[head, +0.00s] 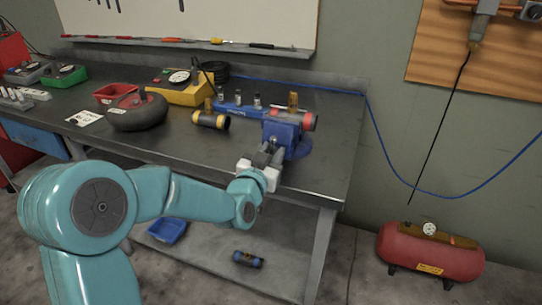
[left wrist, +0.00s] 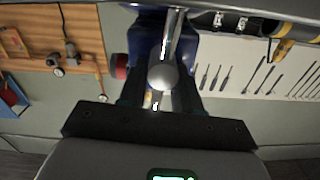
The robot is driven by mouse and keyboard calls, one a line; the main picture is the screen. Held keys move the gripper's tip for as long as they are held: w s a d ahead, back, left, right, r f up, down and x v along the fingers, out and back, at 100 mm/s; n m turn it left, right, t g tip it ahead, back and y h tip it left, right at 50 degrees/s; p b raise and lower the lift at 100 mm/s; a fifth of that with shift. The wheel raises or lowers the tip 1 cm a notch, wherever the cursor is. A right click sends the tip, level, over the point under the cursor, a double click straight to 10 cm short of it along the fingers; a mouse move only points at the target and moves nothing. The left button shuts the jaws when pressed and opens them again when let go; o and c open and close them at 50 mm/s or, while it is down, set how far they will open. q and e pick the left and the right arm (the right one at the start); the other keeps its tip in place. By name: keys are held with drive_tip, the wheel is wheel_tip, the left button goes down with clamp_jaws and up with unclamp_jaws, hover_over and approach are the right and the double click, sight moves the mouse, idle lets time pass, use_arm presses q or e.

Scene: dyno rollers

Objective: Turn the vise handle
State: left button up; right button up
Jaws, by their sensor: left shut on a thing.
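A blue vise (head: 284,130) is mounted at the front right corner of the workbench. My left gripper (head: 262,163) is at the front of the vise, its fingers pointing toward it. In the left wrist view the vise handle (left wrist: 163,76), a shiny metal bar with a rounded end, lies between the dark fingers of my left gripper (left wrist: 159,98). The gripper is shut on the handle. In the head view the handle is mostly hidden by the gripper. My right gripper is not in view.
On the workbench (head: 235,155) lie a black-and-yellow roller (head: 211,119), a dark ring-shaped tire (head: 137,112), a red tray (head: 115,93) and a yellow meter box (head: 182,86). A red air tank (head: 430,252) stands on the floor at right. A blue bin (head: 168,230) sits on the lower shelf.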

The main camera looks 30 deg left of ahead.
use_arm(q)
drive_tip(key=shift+f+m, duration=0.1)
drive_tip(key=shift+m, duration=0.3)
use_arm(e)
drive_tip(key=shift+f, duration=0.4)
use_arm(q)
drive_tip(key=o, duration=1)
drive_tip(key=shift+s, duration=0.1)
drive_tip(key=b+v, duration=0.7)
drive_tip(key=v, duration=0.9)
drive_tip(key=shift+d, duration=0.2)
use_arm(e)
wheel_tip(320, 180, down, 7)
